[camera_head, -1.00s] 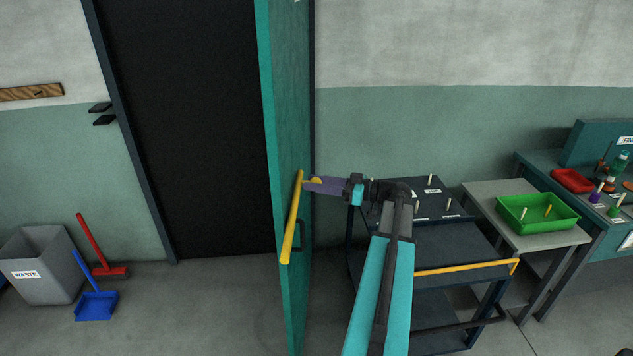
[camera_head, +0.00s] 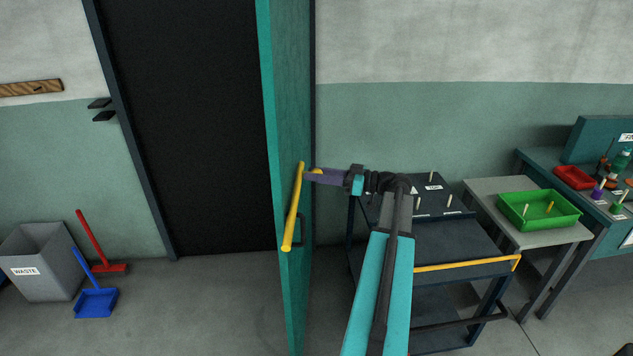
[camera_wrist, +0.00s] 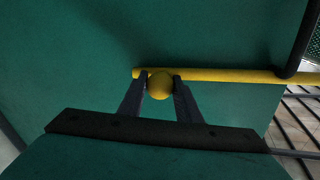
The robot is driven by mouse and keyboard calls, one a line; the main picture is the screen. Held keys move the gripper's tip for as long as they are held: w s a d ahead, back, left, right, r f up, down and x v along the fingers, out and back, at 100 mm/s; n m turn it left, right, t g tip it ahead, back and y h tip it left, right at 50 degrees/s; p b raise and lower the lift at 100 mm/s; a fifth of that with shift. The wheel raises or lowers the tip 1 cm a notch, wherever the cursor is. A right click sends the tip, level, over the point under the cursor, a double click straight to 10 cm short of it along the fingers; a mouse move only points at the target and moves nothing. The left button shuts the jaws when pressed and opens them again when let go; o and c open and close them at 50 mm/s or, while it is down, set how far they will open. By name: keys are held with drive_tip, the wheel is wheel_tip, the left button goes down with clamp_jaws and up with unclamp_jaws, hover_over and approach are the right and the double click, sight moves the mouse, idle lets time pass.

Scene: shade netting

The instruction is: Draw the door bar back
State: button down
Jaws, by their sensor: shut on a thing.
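The yellow door bar (camera_head: 292,215) lies along the green door (camera_head: 287,110), which stands open and is seen nearly edge-on. In the wrist view the bar (camera_wrist: 235,75) runs to the right from a round yellow knob (camera_wrist: 160,85). My gripper (camera_head: 311,175) is at the bar's upper end in the head view. In the wrist view its two dark fingers (camera_wrist: 160,88) are shut on the knob, one on each side. A black door handle (camera_wrist: 301,40) crosses near the bar at the right. The far side of the knob is hidden.
Two black brackets (camera_head: 102,109) sit on the wall left of the dark doorway (camera_head: 190,130). A dark cart (camera_head: 450,240) stands close to the right of the door, below my arm. A grey bin (camera_head: 38,265) and blue dustpan (camera_head: 96,299) are at the left.

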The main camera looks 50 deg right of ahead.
drive_tip(key=w+d+b, duration=0.6)
drive_tip(key=d+b, duration=0.1)
drive_tip(key=d, duration=0.1)
drive_tip(key=shift+w, duration=0.35)
drive_tip(key=shift+r, duration=0.1)
drive_tip(key=c, duration=1.6)
unclamp_jaws()
drive_tip(key=shift+w+d, duration=0.1)
drive_tip(key=shift+s, duration=0.2)
